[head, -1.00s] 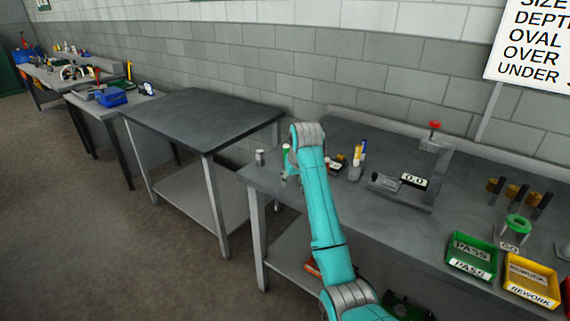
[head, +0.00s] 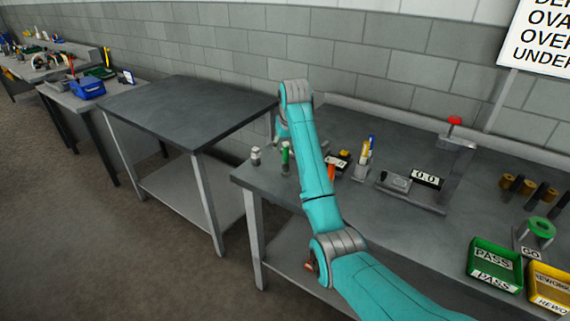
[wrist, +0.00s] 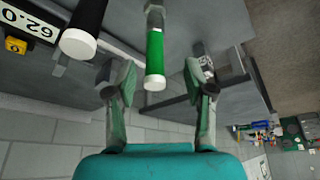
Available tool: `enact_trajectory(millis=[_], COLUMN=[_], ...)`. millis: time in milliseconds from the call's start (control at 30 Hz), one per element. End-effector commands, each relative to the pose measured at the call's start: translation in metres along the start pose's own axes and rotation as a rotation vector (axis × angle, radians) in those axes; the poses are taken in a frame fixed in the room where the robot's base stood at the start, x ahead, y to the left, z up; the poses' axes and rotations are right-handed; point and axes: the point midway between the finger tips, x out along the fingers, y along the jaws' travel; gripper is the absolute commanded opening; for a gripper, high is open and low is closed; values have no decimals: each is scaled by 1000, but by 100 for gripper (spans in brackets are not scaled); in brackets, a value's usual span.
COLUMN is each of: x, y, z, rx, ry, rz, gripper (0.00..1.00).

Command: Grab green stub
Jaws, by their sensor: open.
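The green stub (head: 285,160) stands upright near the left end of the grey bench, with a pale end on top. In the wrist view the green stub (wrist: 155,55) points toward the camera, its white end lying between the fingers' lines. My gripper (wrist: 158,85) is open, with one finger on each side of the stub and a gap to both. Nothing is held.
A black stub with a white end (wrist: 85,28) is left of the green one in the wrist view. A gauge stand (head: 440,180) and a green PASS bin (head: 495,265) are farther right.

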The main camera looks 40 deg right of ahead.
Motion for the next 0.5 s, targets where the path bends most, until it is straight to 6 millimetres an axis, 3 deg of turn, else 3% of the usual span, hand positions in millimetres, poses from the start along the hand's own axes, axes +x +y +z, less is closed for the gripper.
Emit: enact_trajectory(millis=[267, 500], x=[21, 53], y=[1, 7], z=[0, -1], rx=[0, 0], ry=[0, -2], rz=[0, 0], gripper=[53, 53])
